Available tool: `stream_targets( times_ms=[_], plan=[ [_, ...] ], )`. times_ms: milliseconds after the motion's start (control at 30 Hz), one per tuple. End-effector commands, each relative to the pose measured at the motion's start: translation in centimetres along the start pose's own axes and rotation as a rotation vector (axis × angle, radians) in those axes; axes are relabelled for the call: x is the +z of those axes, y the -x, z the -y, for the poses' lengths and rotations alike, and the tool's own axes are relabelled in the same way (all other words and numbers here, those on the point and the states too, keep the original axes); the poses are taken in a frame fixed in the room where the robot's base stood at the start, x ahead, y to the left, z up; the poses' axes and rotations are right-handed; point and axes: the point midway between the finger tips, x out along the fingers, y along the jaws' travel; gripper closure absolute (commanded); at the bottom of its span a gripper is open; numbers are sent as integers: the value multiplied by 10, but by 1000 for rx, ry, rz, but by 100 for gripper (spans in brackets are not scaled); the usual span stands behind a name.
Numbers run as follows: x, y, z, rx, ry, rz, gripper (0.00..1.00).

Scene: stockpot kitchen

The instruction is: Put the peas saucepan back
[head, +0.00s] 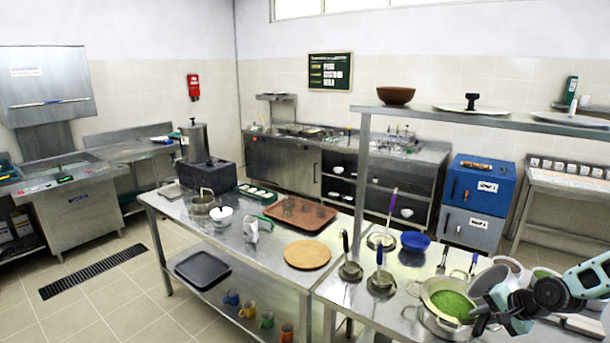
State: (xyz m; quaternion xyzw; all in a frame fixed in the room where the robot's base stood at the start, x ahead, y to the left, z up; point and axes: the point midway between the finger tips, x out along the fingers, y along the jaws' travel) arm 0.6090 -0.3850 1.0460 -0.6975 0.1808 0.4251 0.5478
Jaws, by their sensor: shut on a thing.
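The peas saucepan (452,304) is a metal pan with green contents, at the lower right of the head view. It is over the right end of the steel counter; I cannot tell whether it rests on something or is held just above. My gripper (480,322) is at the pan's right side, shut on what looks like its handle. The gripper hides the handle and part of the pan's right edge. A metal loop handle (414,288) shows at the left, around or below the pan.
Pale pots (502,272) stand behind my gripper. A raised shelf (450,113) with a brown bowl (396,95) spans the back.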

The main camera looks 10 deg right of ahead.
Motion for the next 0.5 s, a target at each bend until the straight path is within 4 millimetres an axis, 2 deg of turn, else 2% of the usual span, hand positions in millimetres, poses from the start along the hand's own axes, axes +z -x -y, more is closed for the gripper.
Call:
stream_targets(
  times_ms=[500],
  plan=[
    [2, -5, 7, 169, 44, -38, 100]
  ],
)
